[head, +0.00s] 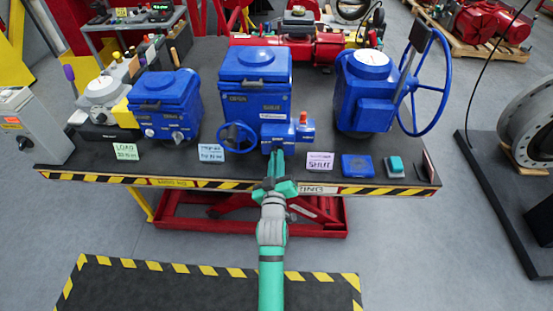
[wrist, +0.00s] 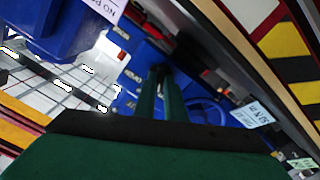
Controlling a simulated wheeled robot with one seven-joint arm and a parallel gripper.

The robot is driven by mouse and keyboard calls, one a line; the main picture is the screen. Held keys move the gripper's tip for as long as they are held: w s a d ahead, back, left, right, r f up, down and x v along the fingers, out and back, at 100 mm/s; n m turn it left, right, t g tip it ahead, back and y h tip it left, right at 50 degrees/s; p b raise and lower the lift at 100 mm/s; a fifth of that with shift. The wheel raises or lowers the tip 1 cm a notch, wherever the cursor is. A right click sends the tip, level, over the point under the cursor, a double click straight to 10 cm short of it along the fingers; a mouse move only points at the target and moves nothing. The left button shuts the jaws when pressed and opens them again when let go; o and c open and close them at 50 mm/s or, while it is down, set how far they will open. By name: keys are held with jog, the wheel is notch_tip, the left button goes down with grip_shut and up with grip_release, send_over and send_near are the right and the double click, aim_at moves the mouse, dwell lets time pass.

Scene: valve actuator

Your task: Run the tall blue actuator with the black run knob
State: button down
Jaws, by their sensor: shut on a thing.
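The tall blue actuator (head: 255,75) stands at the middle of the bench, with a blue handwheel (head: 236,138) low at its front left and a small blue control box (head: 278,131) low at its front right. My gripper (head: 278,154) is at the front of that box. In the wrist view its two green fingers (wrist: 160,76) are nearly together on the dark knob (wrist: 161,67) on the blue panel (wrist: 128,62). The fingers hide most of the knob, so its pointer direction cannot be told. The handwheel also shows in the wrist view (wrist: 205,111), right of the fingers.
A shorter blue actuator (head: 165,100) stands to the left, and another with a large upright handwheel (head: 425,82) to the right. Label cards (head: 320,161) and a blue plate (head: 357,166) lie along the front. A striped edge (head: 200,183) bounds the bench.

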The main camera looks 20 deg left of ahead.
jog(key=shift+n, duration=1.5)
jog(key=shift+s, duration=0.1)
jog(key=c, duration=1.8)
grip_release()
jog(key=v, duration=1)
jog(key=shift+s+d, duration=0.1)
jog(key=shift+s, duration=0.25)
